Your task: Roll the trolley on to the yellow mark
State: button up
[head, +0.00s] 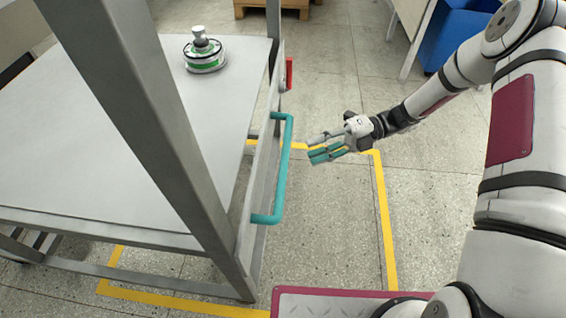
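The trolley (130,150) stands at the left, with a grey frame, a pale flat top and a teal handle (284,170) on its right side. The yellow mark (385,220) is a taped outline on the floor. The trolley overlaps its left part, and the right part is bare floor. Part of the outline is hidden behind the trolley. My gripper (312,146) is just right of the handle's upper half, pointing left at it. Its fingers look apart and empty, with a visible gap to the handle.
A white and green hub motor (204,53) sits on the trolley top. A red part (289,73) is on the trolley's far right post. A blue bin (460,38) and a table stand at the back right, a wooden pallet (278,8) at the back. Floor right of the handle is clear.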

aim_at(284, 161)
jog(key=b+x, duration=0.2)
jog(key=x, duration=0.7)
jog(key=shift+a+f, duration=0.1)
grip_shut()
